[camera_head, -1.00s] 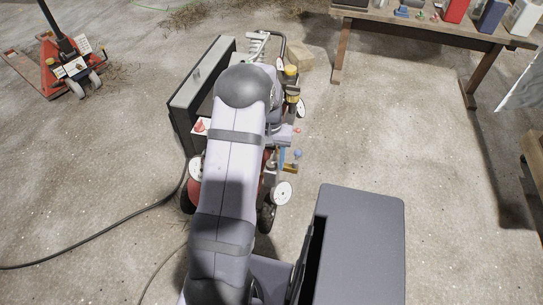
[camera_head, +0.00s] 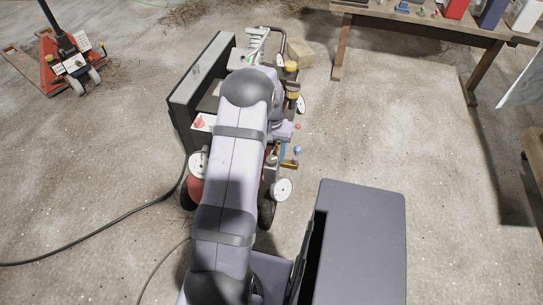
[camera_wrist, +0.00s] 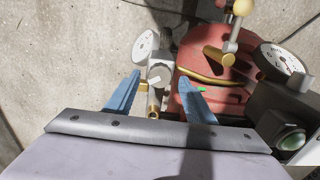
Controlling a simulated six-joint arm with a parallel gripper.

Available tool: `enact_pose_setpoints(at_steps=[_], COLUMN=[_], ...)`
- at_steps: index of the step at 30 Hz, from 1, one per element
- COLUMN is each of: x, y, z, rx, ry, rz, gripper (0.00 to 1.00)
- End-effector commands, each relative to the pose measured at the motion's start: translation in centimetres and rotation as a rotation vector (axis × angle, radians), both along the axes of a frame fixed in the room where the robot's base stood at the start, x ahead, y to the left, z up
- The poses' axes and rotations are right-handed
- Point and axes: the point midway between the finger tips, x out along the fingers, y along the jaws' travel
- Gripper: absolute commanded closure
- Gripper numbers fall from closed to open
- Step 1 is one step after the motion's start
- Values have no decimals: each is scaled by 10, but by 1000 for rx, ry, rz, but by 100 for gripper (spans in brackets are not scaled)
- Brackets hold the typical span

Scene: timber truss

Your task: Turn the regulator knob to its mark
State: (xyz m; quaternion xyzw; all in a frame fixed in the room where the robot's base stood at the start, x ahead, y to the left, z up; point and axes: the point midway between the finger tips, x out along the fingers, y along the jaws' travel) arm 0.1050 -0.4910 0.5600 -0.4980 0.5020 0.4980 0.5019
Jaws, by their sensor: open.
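The regulator knob (camera_wrist: 159,75), a small grey-white knob, sits above a brass fitting (camera_wrist: 153,104) in the wrist view. My gripper (camera_wrist: 160,82) is open, with one blue finger on each side of the knob. A gap shows on both sides, so the fingers look apart from it. A small green spot (camera_wrist: 201,89) shows near the right finger; I cannot tell whether it is the mark. In the head view my arm hides most of the knob area.
A red tank (camera_wrist: 215,62) stands right of the knob, with a second gauge (camera_wrist: 277,60), a ball-ended lever (camera_wrist: 236,28) and a green button (camera_wrist: 291,140). In the head view a workbench (camera_head: 430,25) and a red pallet jack (camera_head: 60,68) stand on the floor.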

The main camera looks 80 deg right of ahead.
Motion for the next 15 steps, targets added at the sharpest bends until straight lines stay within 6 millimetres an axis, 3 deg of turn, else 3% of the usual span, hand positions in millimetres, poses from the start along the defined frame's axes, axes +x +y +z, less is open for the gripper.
enact_pose_setpoints(at_steps=[6, 14, 15], x=[0, 0, 0], y=[0, 0, 0], z=[-13, -13, -13], rx=[0, 0, 0], ry=[0, 0, 0], rz=[0, 0, 0], gripper=[51, 51, 58])
